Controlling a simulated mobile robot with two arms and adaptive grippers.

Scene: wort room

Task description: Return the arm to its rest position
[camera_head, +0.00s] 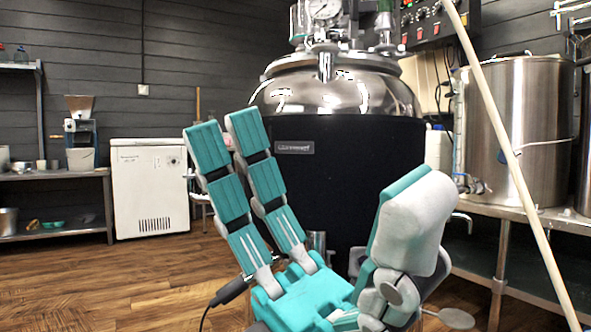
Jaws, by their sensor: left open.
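My left gripper (316,168) fills the lower middle of the head view, close to the camera. It is teal and grey, with two long jointed fingers pointing up and to the left and a thick third finger on the right. The fingers are spread wide apart and nothing is held between them. A black cable runs from the gripper's left side. The arm behind the gripper is mostly hidden below the picture edge. My right gripper is not in view.
A large black kettle (345,165) with a shiny domed lid stands behind my gripper. A steel pot (520,130) sits on a metal table (480,212) at the right, crossed by a pale slanting pole (508,150). A white chest (150,190) stands at the left. Wooden floor (110,275) is clear at lower left.

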